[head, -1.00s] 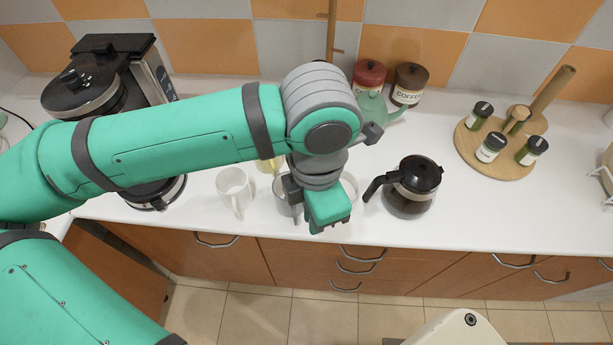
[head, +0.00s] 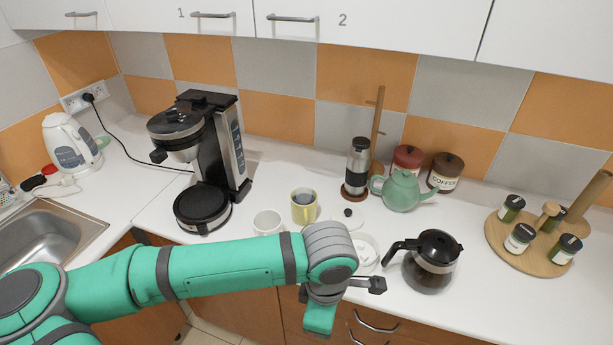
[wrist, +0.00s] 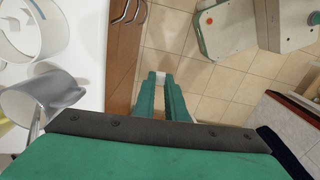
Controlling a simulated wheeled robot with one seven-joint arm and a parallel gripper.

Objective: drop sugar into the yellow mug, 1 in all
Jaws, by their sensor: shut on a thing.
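The yellow mug (head: 304,206) stands upright on the counter with dark liquid in it, behind my arm in the head view. My gripper (wrist: 161,78) is shut on a small white sugar cube (wrist: 160,76), held at its fingertips. In the wrist view the fingers hang over the floor, just off the counter's front edge. In the head view the gripper's body (head: 320,318) is right of and nearer than the yellow mug, and its fingertips are hidden. A white sugar bowl (head: 367,252) is partly behind my wrist; its white contents show in the wrist view (wrist: 40,30).
A white mug (head: 267,222) stands left of the yellow mug. A grey cup (wrist: 40,100) is near the counter edge. A coffee pot (head: 432,262), green teapot (head: 402,191), grinder (head: 357,165) and coffee machine (head: 205,150) stand around. A lid (head: 348,217) lies behind the bowl.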

